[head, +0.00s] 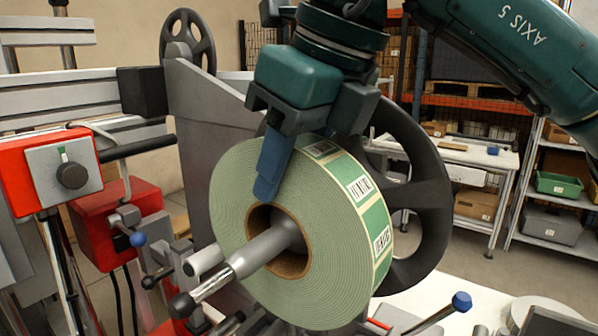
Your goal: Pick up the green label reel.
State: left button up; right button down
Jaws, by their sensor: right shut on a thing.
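The green label reel (323,271) is a thick roll of pale green backing with green and white barcode labels on its outer edge. It sits around a grey spindle (262,249) that passes through its brown cardboard core (292,262). My right gripper (277,172) comes from above and is shut on the reel's upper part. A blue finger lies against the reel's front face and reaches down to the core; the other finger is hidden behind the reel. My left gripper is not in view.
A large black handwheel (422,190) stands behind the reel at right. A blue-knobbed lever (461,301) is at lower right. A white table (450,152) and shelves stand at the back.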

jog(key=s+a+b, duration=0.3)
jog(key=s+a, duration=0.7)
jog(key=s, duration=0.3)
jog(key=shift+s+r, duration=0.15)
jog(key=shift+s, duration=0.15)
jog(key=shift+d, duration=0.1)
